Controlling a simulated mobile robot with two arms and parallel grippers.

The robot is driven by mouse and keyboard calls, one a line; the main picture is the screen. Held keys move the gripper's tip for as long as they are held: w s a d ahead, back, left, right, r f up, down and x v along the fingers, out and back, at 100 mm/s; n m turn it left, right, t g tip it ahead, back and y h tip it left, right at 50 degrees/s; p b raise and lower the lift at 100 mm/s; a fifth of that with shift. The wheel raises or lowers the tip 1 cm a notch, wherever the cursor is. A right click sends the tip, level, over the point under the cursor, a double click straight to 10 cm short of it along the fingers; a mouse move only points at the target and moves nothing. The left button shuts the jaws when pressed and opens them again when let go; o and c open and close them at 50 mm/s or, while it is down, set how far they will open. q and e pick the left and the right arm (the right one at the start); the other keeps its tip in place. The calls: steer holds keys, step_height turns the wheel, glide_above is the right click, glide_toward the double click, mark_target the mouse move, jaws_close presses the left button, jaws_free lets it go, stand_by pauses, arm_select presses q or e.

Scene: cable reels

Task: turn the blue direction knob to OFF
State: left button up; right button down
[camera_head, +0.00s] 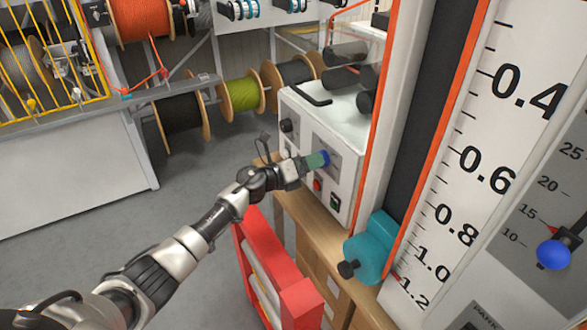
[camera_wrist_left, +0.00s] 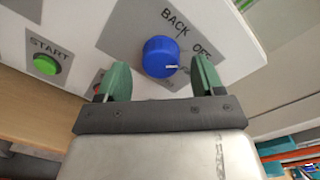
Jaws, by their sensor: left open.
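The blue direction knob (camera_wrist_left: 158,51) sits on a grey label plate on the front of a white control box (camera_head: 345,187). The words BACK and OFF are readable above and to its right in the left wrist view. In the head view my left gripper (camera_head: 314,161) covers most of the knob (camera_head: 326,157).
A teal motor-like part (camera_head: 372,248) stands right of the box. A red frame (camera_head: 270,270) stands below my arm. Cable reels (camera_head: 242,93) hang behind.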

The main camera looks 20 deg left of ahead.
arm_select(q)
steer(key=b+v, duration=0.1)
steer(key=v, duration=0.8)
steer(key=shift+s+a, duration=0.2)
